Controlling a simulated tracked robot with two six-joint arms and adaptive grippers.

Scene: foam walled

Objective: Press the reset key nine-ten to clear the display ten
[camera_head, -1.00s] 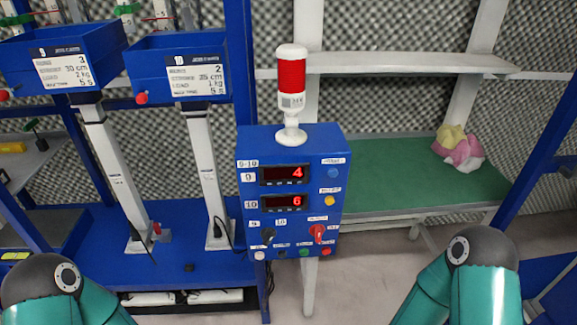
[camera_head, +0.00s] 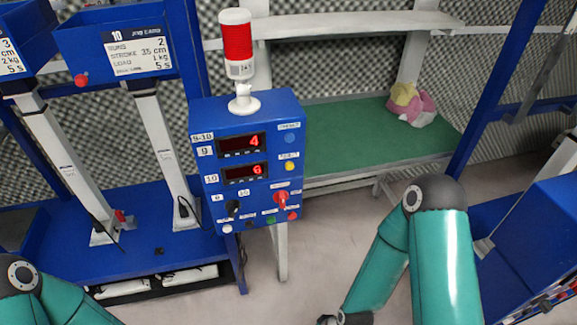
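The blue control box (camera_head: 215,128) stands left of centre, labelled 9-10 at its top left. Its display nine (camera_head: 241,144) shows a red 4 and display ten (camera_head: 245,173) shows a red 6. A yellow button (camera_head: 289,167) sits right of display ten under a small label that looks like RESET. A blue button (camera_head: 290,138) is above it. Both my arms show only in part, at the lower left and lower right. Neither gripper is in view; only a dark bit of my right arm's far end shows at the bottom edge. Nothing touches the box.
A red and white signal lamp (camera_head: 237,45) stands on the box. Below the displays are a black knob (camera_head: 232,208), a red switch (camera_head: 281,199) and small buttons. Blue test rigs stand left. A green-topped bench (camera_head: 340,140) with crumpled cloths (camera_head: 411,104) is behind. Floor ahead is clear.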

